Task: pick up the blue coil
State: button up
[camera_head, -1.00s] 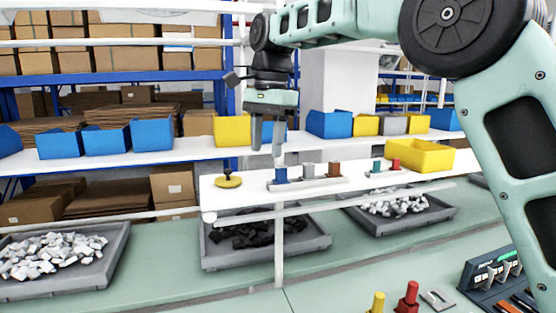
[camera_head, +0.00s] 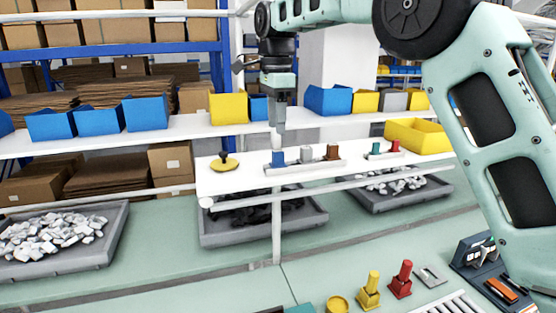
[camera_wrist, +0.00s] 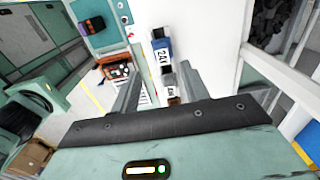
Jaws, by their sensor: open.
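The blue coil (camera_head: 277,158) stands at the left end of a row on a white strip on the narrow white shelf. A grey coil (camera_head: 306,154) and a brown coil (camera_head: 333,152) stand to its right. My gripper (camera_head: 277,140) is open and empty, pointing down just above the blue coil; its fingers overlap in the head view. In the wrist view the blue coil (camera_wrist: 162,52) has a white 24V label and lies just beyond the fingertips of my gripper (camera_wrist: 160,75), roughly between their lines. The grey coil (camera_wrist: 168,80) shows nearer, between the fingers.
A yellow disc with a dark knob (camera_head: 224,163) stands left on the shelf. Green and red pieces (camera_head: 385,149) and a yellow bin (camera_head: 417,134) stand right. Grey trays of parts (camera_head: 262,230) lie below. A nearer bench holds yellow and red pieces (camera_head: 401,280).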

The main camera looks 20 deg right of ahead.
aim_at(278, 150)
notch_tip(278, 150, down, 3)
jog(key=shift+r+p, duration=0.1)
jog(key=shift+p, duration=0.2)
jog(key=shift+w+d+f+p, duration=0.15)
jog(key=shift+f+p, duration=0.7)
jog(key=shift+f, duration=0.55)
jog(key=shift+s+d+f+p, duration=0.1)
jog(key=shift+f+p, duration=0.75)
jog(key=shift+f, duration=0.55)
jog(key=shift+w, duration=0.1)
grip_shut()
